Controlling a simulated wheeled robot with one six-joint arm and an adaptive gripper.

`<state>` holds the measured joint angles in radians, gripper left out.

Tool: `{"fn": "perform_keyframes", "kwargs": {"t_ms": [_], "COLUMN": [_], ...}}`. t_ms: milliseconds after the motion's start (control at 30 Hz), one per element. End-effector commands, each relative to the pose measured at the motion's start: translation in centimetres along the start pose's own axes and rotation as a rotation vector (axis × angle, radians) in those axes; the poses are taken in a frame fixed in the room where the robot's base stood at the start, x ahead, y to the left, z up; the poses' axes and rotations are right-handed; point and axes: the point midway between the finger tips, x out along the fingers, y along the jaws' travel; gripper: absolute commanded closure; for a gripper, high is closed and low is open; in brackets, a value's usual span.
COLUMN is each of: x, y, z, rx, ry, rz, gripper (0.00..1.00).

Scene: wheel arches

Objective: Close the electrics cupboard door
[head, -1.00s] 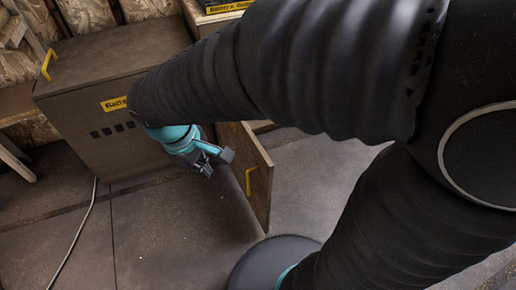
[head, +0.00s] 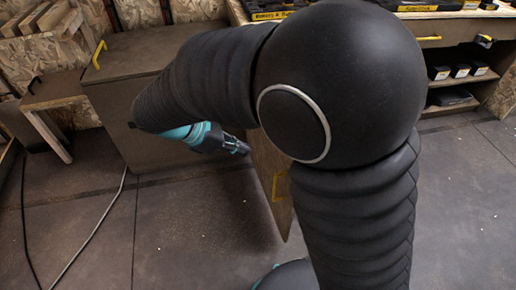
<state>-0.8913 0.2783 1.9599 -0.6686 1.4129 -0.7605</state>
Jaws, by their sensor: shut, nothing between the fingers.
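The electrics cupboard door (head: 268,165) is a brown wooden panel standing open, jutting out toward me. Its yellow handle (head: 277,186) is on the left face, near the free edge. My arm hides part of the door and the region behind it. My gripper (head: 243,148), dark with a teal wrist, is shut and empty. It points right, with its tips close to the left face of the door. I cannot tell whether they touch it.
A brown box cabinet (head: 115,110) with a yellow handle on top stands left of the door. A wooden stand (head: 55,95) is farther left. Cables run along the floor at left. A workbench with shelves (head: 460,85) is at right. The floor is mostly clear.

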Motion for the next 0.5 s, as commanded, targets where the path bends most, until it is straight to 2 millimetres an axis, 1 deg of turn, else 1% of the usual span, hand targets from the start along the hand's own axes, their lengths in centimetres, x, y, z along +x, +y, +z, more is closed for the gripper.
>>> {"fn": "perform_keyframes", "kwargs": {"t_ms": [33,500], "x": [0.8,9.5], "y": [-0.1,-0.1], "z": [0.0,0.1], "rx": [0.001,0.006], "ry": [-0.001,0.000], "rz": [-0.004,-0.007], "gripper": [1.00,1.00]}}
